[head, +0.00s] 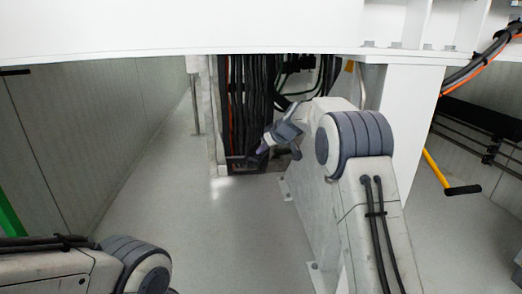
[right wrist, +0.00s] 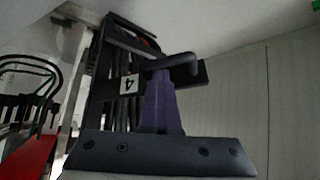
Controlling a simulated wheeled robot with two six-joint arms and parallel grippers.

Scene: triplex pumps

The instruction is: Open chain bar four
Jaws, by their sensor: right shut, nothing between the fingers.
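Chain bar four is a black bar with a white label reading 4, shown turned over, in the right wrist view (right wrist: 108,90). It crosses in front of dark upright cables, and a black rod-like handle (right wrist: 182,62) sticks out by its right part. My right gripper (head: 263,151) is at the lower part of the cable bundle in the head view. Its purple fingers (right wrist: 160,85) are shut and empty, with the tips right by the handle; I cannot tell whether they touch. The fingers hide part of the bar. My left gripper is out of view; only its arm shows.
A bundle of black cables (head: 252,105) hangs in an upright frame under a large white beam (head: 180,28). A white post (head: 402,130) stands to the right. A yellow lever (head: 437,172) is farther right. The grey floor (head: 225,245) in front is clear.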

